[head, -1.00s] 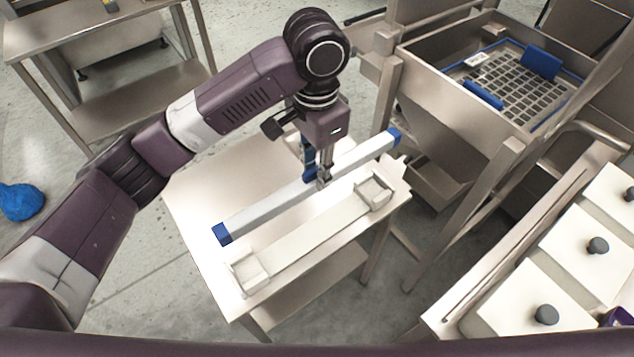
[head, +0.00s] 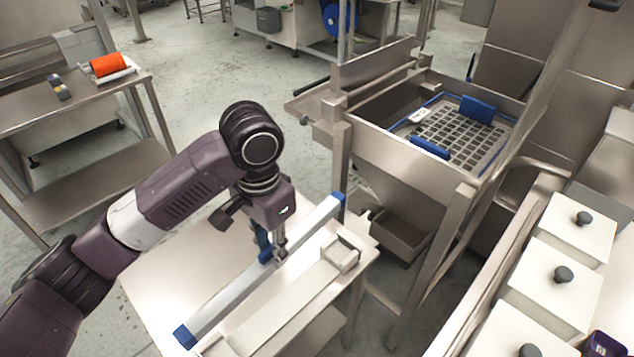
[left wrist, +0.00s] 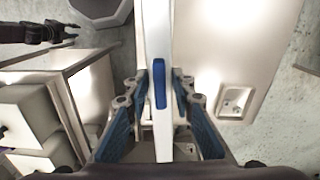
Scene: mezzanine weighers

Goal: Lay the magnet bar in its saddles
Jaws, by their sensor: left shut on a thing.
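The magnet bar (head: 230,298) is a long silver-white bar with blue end caps. My left gripper (head: 272,252) is shut on it near its middle, and the bar appears to be above the table. In the left wrist view the bar (left wrist: 158,30) passes between the fingers of the gripper (left wrist: 160,112), with a blue patch facing the camera. A pale strip on the table carries the far saddle (head: 341,252), to the right of the bar and roughly parallel to it. A saddle also shows in the left wrist view (left wrist: 237,102). The near saddle is cut off in the head view.
The steel table (head: 150,275) is bare left of the bar. A hopper (head: 400,150) with a blue-edged grid stands behind right. White lidded boxes (head: 555,280) line the right. An orange roll (head: 107,65) sits on a bench at back left. A dark jointed shape (left wrist: 40,31), possibly my right gripper, shows small.

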